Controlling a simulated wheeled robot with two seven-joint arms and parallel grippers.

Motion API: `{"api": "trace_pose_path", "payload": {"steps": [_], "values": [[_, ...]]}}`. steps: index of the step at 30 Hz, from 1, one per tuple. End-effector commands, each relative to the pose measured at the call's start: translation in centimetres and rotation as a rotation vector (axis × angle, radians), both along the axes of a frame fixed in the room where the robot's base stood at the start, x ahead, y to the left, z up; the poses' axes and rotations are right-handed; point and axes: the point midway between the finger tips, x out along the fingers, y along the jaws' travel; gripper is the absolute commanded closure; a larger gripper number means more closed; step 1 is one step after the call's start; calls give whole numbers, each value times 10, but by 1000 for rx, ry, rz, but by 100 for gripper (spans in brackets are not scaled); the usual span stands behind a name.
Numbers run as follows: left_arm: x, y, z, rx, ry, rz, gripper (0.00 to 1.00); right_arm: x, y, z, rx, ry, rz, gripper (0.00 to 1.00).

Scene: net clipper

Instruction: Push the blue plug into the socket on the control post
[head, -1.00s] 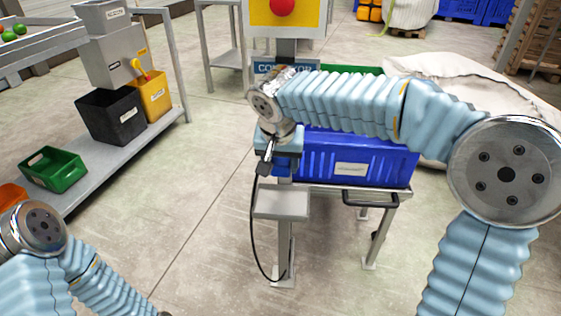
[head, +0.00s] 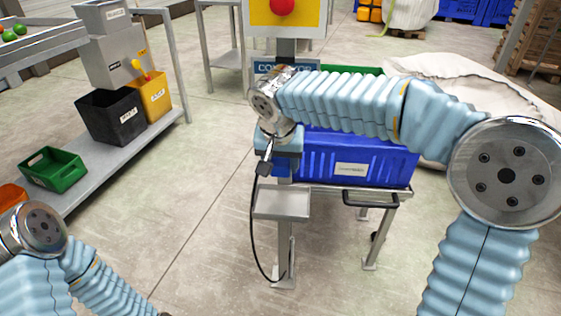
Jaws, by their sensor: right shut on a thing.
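The control post (head: 286,240) stands in the middle of the head view, with a red button on a yellow panel at its top. My right gripper (head: 268,158) is in front of the post, below my silver wrist, pointing down and shut on the plug. A dark end piece (head: 264,169) with a black cable (head: 251,215) shows at the fingers; the cable hangs in a loop to the post's foot. The plug's blue part and the socket are hidden or too small to tell apart, so I cannot tell whether they touch.
A grey shelf (head: 282,203) sticks out from the post below my right gripper. A blue crate (head: 355,165) on a cart with a dark handle (head: 371,199) stands close behind on the right. A bench with bins (head: 110,115) is at left. The floor between is clear.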

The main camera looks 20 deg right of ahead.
Motion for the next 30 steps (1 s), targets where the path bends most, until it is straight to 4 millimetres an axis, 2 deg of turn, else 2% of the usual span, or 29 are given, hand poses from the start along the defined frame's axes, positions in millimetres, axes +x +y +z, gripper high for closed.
{"api": "trace_pose_path", "payload": {"steps": [30], "values": [[0, 0, 4, 0, 0, 0, 57, 11, -5, 1, 0, 0, -1, 79]]}}
